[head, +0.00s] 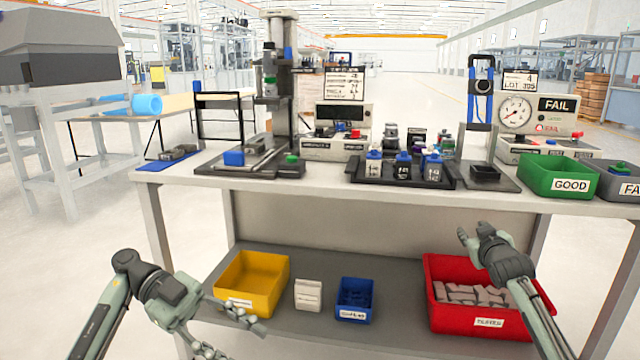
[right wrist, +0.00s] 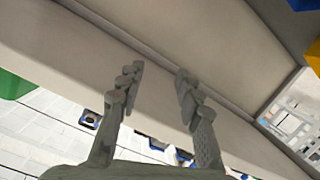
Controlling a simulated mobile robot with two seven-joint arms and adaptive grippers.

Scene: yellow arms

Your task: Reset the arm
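My right gripper (head: 474,233) is in front of the workbench (head: 330,184), between the tabletop and the lower shelf in the picture, above the left part of the red bin. In the right wrist view my right gripper (right wrist: 158,82) has its two grey fingers apart with nothing between them. My left gripper (head: 238,338) is low in the head view, in front of the lower shelf and below the yellow bin. Its fingers are spread and I see nothing held. Both arms are bent forward, in from the bottom corners.
The lower shelf (head: 395,333) carries a yellow bin (head: 262,284), a white block (head: 308,294), a blue bin (head: 354,300) and a red bin (head: 450,318) with grey parts. The tabletop holds a press, gauges, a black tray (head: 352,178) and a green GOOD bin (head: 560,178).

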